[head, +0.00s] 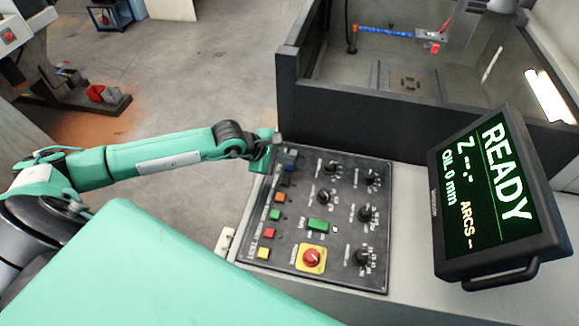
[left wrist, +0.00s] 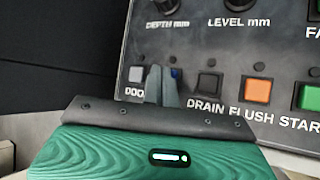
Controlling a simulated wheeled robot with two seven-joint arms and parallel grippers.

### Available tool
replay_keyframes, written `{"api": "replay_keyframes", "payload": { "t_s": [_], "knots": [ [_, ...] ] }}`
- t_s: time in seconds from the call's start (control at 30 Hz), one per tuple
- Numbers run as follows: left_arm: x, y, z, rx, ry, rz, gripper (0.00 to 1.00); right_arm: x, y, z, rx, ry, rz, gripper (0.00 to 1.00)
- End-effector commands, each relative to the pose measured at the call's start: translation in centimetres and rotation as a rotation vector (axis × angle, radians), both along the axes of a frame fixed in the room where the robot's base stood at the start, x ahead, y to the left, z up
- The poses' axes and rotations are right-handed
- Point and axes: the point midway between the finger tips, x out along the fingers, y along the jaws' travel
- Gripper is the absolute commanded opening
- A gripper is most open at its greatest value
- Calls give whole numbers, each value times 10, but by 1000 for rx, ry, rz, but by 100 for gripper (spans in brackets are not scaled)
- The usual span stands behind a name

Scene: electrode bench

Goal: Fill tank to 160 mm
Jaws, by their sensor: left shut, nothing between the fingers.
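My left gripper (head: 278,141) is at the top left corner of the dark control panel (head: 343,230). In the left wrist view, its shut, empty fingers (left wrist: 163,86) are in front of the blue button (left wrist: 176,74), between the DOOR and DRAIN buttons. They hide that button's label and most of its cap. I cannot tell whether they touch it. The LEVEL mm knob (left wrist: 251,4) is above, and it also shows in the head view (head: 323,195). The screen (head: 488,195) reads READY and OIL 0 mm. The tank (head: 400,122) stands behind the panel. My right gripper is out of view.
The black DRAIN button (left wrist: 208,84) and orange FLUSH button (left wrist: 257,90) are right of my fingers in the left wrist view. A red emergency stop (head: 312,257) on a yellow plate is low on the panel. Open floor (head: 220,65) lies left of the tank.

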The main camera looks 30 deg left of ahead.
Motion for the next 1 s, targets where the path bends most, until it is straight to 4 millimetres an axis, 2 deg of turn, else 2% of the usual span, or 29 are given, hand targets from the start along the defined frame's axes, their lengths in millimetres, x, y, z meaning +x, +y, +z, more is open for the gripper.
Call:
{"api": "replay_keyframes", "payload": {
  "t_s": [1.0],
  "knots": [
    [0,0,-7,0,0,0,0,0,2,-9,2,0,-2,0]
  ]
}}
